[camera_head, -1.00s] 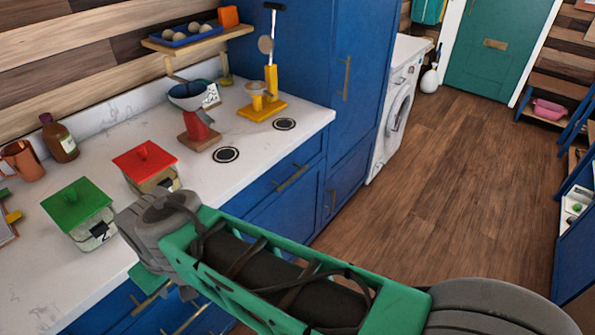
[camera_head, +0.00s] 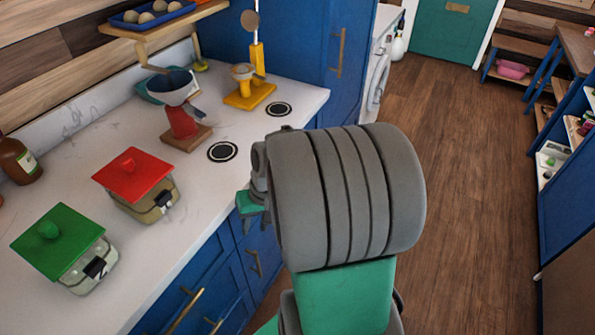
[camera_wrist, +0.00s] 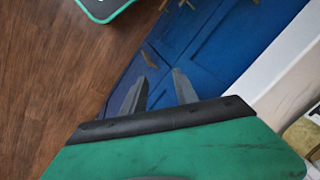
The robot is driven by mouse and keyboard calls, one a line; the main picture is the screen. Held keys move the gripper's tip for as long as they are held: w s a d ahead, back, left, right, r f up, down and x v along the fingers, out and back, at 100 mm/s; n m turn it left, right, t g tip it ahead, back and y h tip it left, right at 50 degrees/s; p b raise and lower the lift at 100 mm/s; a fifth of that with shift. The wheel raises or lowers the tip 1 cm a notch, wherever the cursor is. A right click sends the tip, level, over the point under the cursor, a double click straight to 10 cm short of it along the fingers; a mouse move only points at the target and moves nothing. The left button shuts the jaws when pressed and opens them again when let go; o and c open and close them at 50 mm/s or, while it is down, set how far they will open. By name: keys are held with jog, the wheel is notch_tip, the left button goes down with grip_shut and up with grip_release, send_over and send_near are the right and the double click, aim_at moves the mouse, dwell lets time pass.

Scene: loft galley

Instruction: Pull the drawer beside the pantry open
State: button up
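The pantry is the tall blue cabinet (camera_head: 358,75) at the back of the counter run. My arm covers the cabinet front beside it, so the drawer there is hidden in the head view. In the wrist view, blue cabinet fronts (camera_wrist: 215,45) fill the upper middle, with a bronze handle (camera_wrist: 147,58) just beyond my fingertips. I cannot tell whether this handle belongs to that drawer. My gripper (camera_wrist: 159,76) is open and empty, its two grey fingers apart and pointing at the fronts. In the head view my arm's end is in front of the counter edge.
The white counter (camera_head: 75,195) holds a red-lidded jar (camera_head: 135,180), a green-lidded jar (camera_head: 62,245), a red stand with a bowl (camera_head: 180,115) and a yellow stand (camera_head: 250,95). Wooden floor (camera_head: 460,160) lies open to the right. A blue shelf unit (camera_head: 565,215) stands at the far right.

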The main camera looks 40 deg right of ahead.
jog(key=s+d+f+m+t+y+b, duration=0.15)
jog(key=d+f+m, duration=0.3)
jog(key=f, duration=0.45)
jog(key=s+d+f+m+t+y+b, duration=0.1)
jog(key=s+d+f+m+t, duration=0.15)
jog(key=d+f, duration=0.5)
jog(key=w+d+r+m+t+h, duration=0.65)
jog(key=w+d+r+t, duration=0.4)
jog(key=d, duration=0.35)
jog(key=shift+g+y, duration=0.25)
jog(key=shift+y, duration=0.35)
jog(key=w, duration=0.4)
jog(key=w+f, duration=0.1)
jog(key=w, duration=0.1)
jog(key=shift+w+a, duration=0.1)
jog(key=shift+w, duration=0.5)
jog(key=shift+c, duration=0.3)
grip_shut()
